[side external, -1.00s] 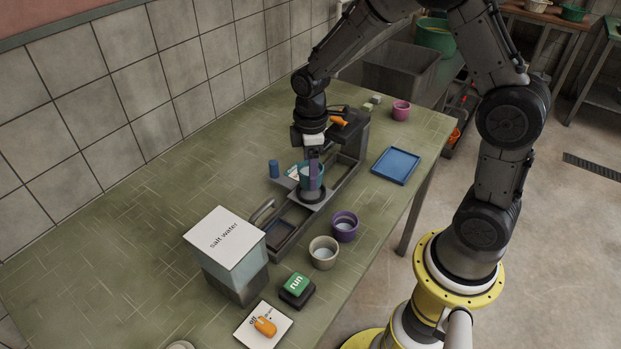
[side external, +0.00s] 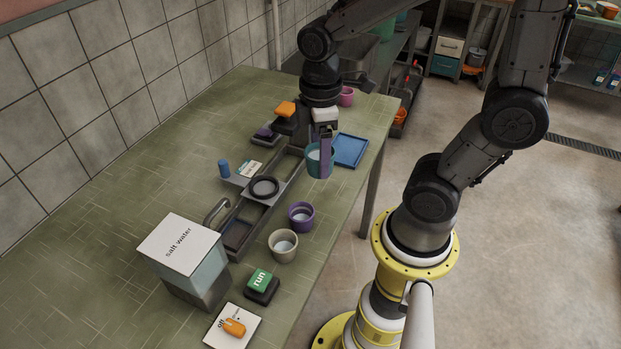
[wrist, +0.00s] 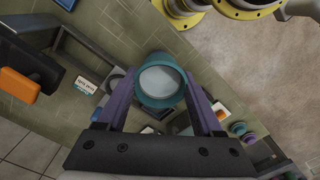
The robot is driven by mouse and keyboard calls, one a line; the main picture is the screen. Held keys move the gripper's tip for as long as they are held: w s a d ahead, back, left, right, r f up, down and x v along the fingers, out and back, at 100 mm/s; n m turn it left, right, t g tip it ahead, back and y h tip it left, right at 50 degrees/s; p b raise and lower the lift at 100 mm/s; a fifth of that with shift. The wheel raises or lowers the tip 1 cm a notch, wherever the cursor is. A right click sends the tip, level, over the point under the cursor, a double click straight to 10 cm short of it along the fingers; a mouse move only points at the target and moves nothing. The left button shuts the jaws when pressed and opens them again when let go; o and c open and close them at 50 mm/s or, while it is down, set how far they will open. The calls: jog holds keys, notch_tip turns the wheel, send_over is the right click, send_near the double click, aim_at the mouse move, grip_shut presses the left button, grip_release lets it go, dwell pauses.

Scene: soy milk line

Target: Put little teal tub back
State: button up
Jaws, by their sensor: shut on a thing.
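The teal tub (side external: 318,162) is held in my gripper (side external: 321,148), which is shut on it with purple fingers on its sides. The tub looks upright and clear of the line, over the table's right side, left of the blue tray (side external: 350,150). In the wrist view the tub (wrist: 162,101) sits between the two fingers, and its round opening shows a pale grey surface inside. The black ring (side external: 264,188) on the grey line is empty.
A purple tub (side external: 301,216) and a beige tub (side external: 283,246) stand right of the line. A pink tub (side external: 346,97) is at the far end. The salt water box (side external: 183,252), green run button (side external: 262,281) and orange switch (side external: 234,328) are in front.

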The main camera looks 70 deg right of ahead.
jog(key=s+d+f+m, duration=0.2)
jog(key=s+f+m, duration=0.1)
jog(key=s+m, duration=0.55)
jog(key=shift+n, duration=0.55)
jog(key=w+d+f, duration=0.1)
jog(key=w+f, duration=0.1)
jog(key=w, duration=0.1)
jog(key=w+d+f, duration=0.1)
jog(key=w+f, duration=0.2)
jog(key=w, duration=0.1)
jog(key=w+d+f, duration=0.1)
jog(key=w+f, duration=0.2)
jog(key=shift+w+d+f, duration=0.2)
jog(key=shift+d+f, duration=0.05)
jog(key=shift+d, duration=0.1)
jog(key=shift+w+d+f, duration=0.2)
jog(key=shift+w+f, duration=0.35)
jog(key=shift+f, duration=1.7)
jog(key=o, duration=1.5)
jog(key=shift+f, duration=0.15)
jog(key=shift+o, duration=0.2)
